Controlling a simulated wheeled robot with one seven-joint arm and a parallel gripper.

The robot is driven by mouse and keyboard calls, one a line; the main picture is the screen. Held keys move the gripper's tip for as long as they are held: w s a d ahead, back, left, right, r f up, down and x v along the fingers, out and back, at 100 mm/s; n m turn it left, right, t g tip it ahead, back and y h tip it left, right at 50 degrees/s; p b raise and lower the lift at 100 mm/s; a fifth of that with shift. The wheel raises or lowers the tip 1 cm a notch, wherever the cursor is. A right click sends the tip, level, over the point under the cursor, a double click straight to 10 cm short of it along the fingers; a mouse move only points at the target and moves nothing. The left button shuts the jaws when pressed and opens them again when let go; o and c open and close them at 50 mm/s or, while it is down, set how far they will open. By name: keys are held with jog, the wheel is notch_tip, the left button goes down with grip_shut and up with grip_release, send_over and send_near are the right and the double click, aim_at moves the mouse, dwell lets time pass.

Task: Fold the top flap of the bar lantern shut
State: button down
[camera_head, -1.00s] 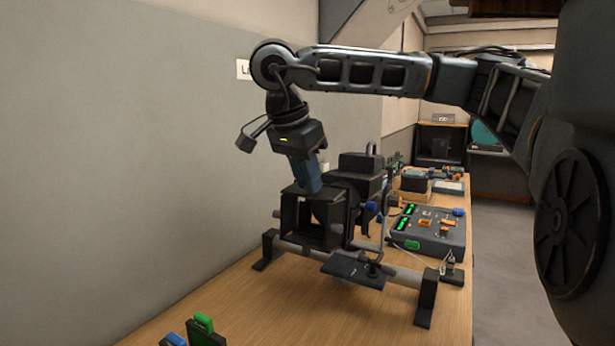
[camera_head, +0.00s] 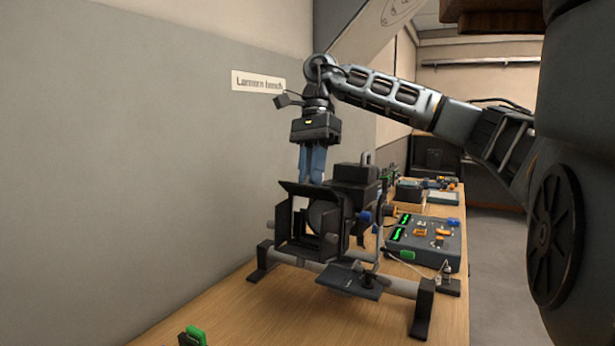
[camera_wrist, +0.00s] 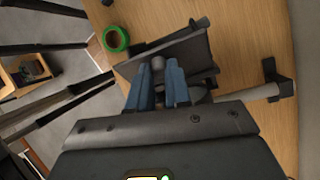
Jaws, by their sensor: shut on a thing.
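The bar lantern (camera_head: 353,196) is a black lamp with barn-door flaps, fixed on a grey bar above the bench. The fingers hide the gripped part in the head view. In the wrist view, the fingers (camera_wrist: 158,68) have a small grey knob between them, with dark plates just beyond.
A dark plate (camera_head: 350,280) hangs at the bar's front. A control box (camera_head: 425,240) with green displays and orange faders stands right of the lantern.

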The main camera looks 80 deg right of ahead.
jog(key=shift+s+d+f+t+y+p, duration=0.2)
jog(key=shift+d+t+y+p, duration=0.4)
jog(key=shift+y, duration=0.95)
jog(key=shift+s+d+f+t+y+p, duration=0.1)
jog(key=shift+s+d+f+y+p, duration=0.1)
jog(key=shift+d+y, duration=1)
jog(key=shift+s+d+f+t+y+p, duration=0.2)
jog(key=shift+d+t+y+p, duration=0.15)
jog(key=shift+y, duration=1.5)
jog(key=shift+d, duration=0.1)
jog(key=c, duration=1.1)
grip_release()
jog(key=shift+o, duration=0.2)
jog(key=shift+w, duration=0.1)
